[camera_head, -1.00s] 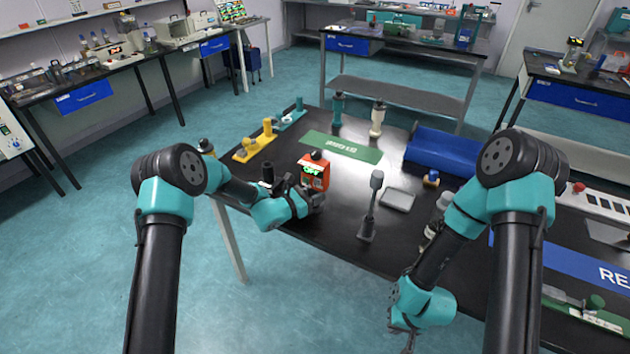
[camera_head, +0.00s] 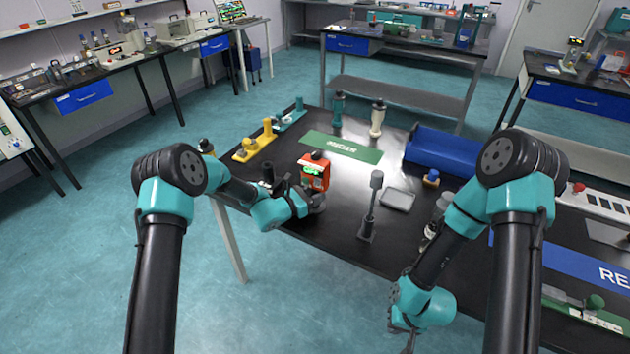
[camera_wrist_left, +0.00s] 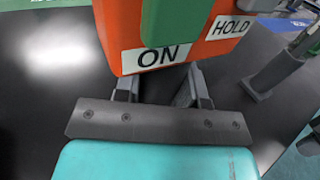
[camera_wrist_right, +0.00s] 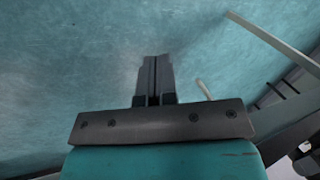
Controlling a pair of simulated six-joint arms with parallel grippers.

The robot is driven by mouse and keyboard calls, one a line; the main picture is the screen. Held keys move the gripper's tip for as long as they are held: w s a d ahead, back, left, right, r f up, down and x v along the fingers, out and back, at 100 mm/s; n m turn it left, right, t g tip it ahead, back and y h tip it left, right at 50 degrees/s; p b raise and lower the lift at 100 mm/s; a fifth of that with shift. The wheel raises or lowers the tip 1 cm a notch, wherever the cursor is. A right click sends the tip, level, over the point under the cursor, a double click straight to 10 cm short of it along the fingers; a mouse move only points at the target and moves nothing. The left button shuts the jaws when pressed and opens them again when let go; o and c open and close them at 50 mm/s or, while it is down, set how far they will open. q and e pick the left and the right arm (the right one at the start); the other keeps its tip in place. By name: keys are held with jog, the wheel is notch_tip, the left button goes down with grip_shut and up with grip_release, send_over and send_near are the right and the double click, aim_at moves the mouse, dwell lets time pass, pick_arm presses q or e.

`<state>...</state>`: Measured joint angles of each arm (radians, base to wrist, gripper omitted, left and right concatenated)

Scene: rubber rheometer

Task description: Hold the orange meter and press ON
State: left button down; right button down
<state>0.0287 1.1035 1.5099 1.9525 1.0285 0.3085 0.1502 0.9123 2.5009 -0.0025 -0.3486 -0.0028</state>
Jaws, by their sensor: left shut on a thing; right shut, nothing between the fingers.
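The orange meter (camera_head: 314,172) stands upright near the table's left front edge, with a lit green display. In the left wrist view the meter (camera_wrist_left: 118,42) fills the top, with a green part, a white ON label (camera_wrist_left: 161,56) and a HOLD label (camera_wrist_left: 232,26). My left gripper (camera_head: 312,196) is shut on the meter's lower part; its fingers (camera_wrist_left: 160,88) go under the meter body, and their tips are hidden. My right gripper (camera_head: 403,340) is shut and empty, low in front of the table's front edge. In the right wrist view its fingers (camera_wrist_right: 155,75) are together above the floor.
A grey post on a stand (camera_head: 371,205) is right of the meter, beside a grey tray (camera_head: 397,199). A blue bin (camera_head: 445,152) lies at the back right. A green mat (camera_head: 345,148) and yellow holder (camera_head: 255,143) are behind the meter. A bottle (camera_head: 435,222) stands near my right arm.

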aim_at(306, 180)
jog(key=w+a+r+m+t, duration=0.1)
jog(key=w+a+r+t, duration=0.2)
jog(key=w+a, duration=0.5)
jog(key=w+a+r+t, duration=0.35)
jog(key=w+a, duration=0.25)
jog(key=a, duration=0.5)
jog(key=w+a+r+t, duration=0.4)
jog(key=w+a+r, duration=0.1)
jog(key=r, duration=0.3)
jog(key=w+a+r+m+t, duration=0.1)
jog(key=w+a+r+t, duration=0.3)
jog(key=a+r, duration=0.3)
notch_tip(306, 180, up, 2)
jog(key=shift+w+a+r+y, duration=0.1)
jog(key=shift+w+a+y, duration=0.25)
jog(key=shift+y, duration=0.05)
jog(key=shift+w+d+t, duration=0.1)
jog(key=shift+w+t, duration=0.05)
jog(key=shift+t, duration=0.1)
jog(key=w+d, duration=0.4)
jog(key=w, duration=0.3)
jog(key=shift+w, duration=0.2)
jog(key=shift+d, duration=0.1)
